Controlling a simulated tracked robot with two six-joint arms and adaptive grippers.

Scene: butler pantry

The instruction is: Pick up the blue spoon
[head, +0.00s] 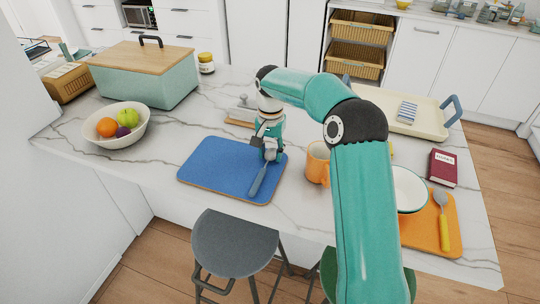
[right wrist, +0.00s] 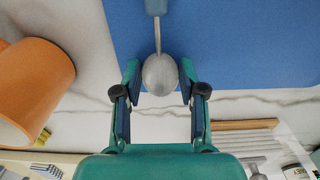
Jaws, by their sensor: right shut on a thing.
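The blue spoon (head: 260,181) has a blue handle and a grey metal bowl. In the head view its handle lies over the blue mat (head: 213,165), pointing toward the front edge. My right gripper (head: 268,153) is at the bowl end, near the mat's right side. In the right wrist view the spoon's bowl (right wrist: 160,74) is between the two fingers of the gripper (right wrist: 159,84), which are shut on it. I cannot tell whether the spoon is raised off the mat. My left gripper is not in view.
An orange mug (head: 317,163) stands close right of the mat. A fruit bowl (head: 140,133) and a teal box (head: 150,82) stand left. A cream tray (head: 400,120) is behind.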

